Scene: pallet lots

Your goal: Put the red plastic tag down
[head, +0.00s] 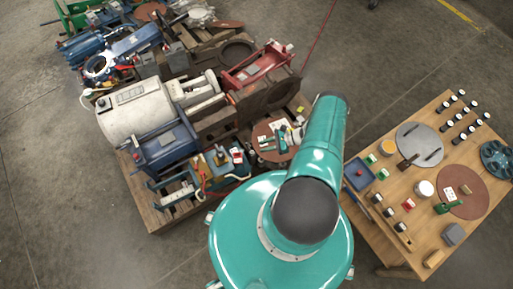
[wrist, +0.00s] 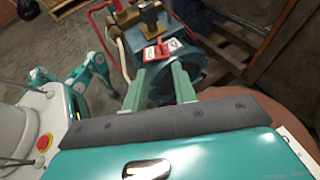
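In the head view a small red-and-white piece (head: 237,156) on the loaded pallet is probably the same tag.
The wooden pallet (head: 158,219) is crowded with motors and a white tank (head: 135,112). A brown round board (head: 263,130) lies near my arm. A wooden table (head: 361,220) at right holds discs, jars and small blocks. Open concrete floor lies at left.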

